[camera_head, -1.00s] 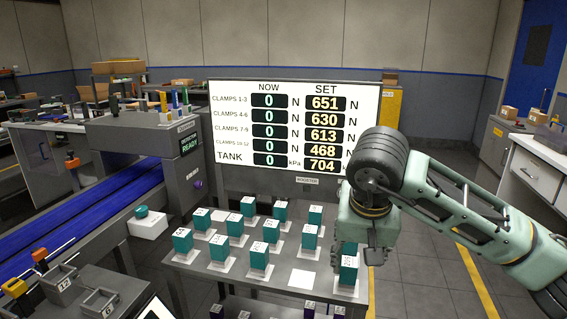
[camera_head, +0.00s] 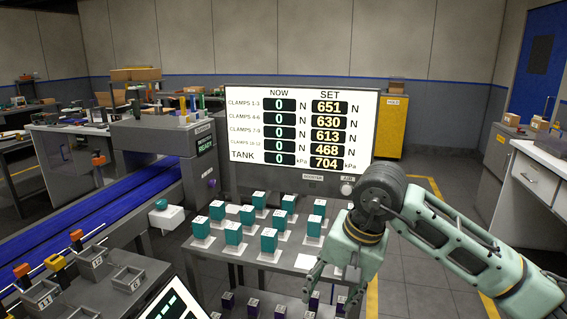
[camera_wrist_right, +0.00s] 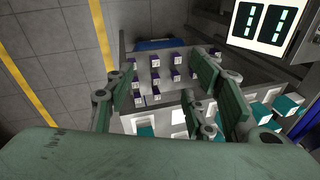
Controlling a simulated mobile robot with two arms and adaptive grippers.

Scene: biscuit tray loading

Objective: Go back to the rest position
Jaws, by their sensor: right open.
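My right arm reaches in from the right in the head view. Its gripper (camera_head: 333,284) points down at the right front corner of the table of teal blocks. In the right wrist view the gripper (camera_wrist_right: 165,78) has its fingers spread wide with nothing between them. Teal blocks (camera_head: 269,240) stand upright on white squares on the grey table (camera_head: 240,266). One white square (camera_head: 305,262) near the gripper is bare. My left gripper does not show.
A display board (camera_head: 302,178) stands behind the blocks. Purple-sided blocks (camera_wrist_right: 154,79) stand on a lower shelf, below the tabletop. A blue conveyor (camera_head: 100,215) runs at the left, with grey numbered bins (camera_head: 127,279) in front. Open floor (camera_head: 415,280) lies to the right.

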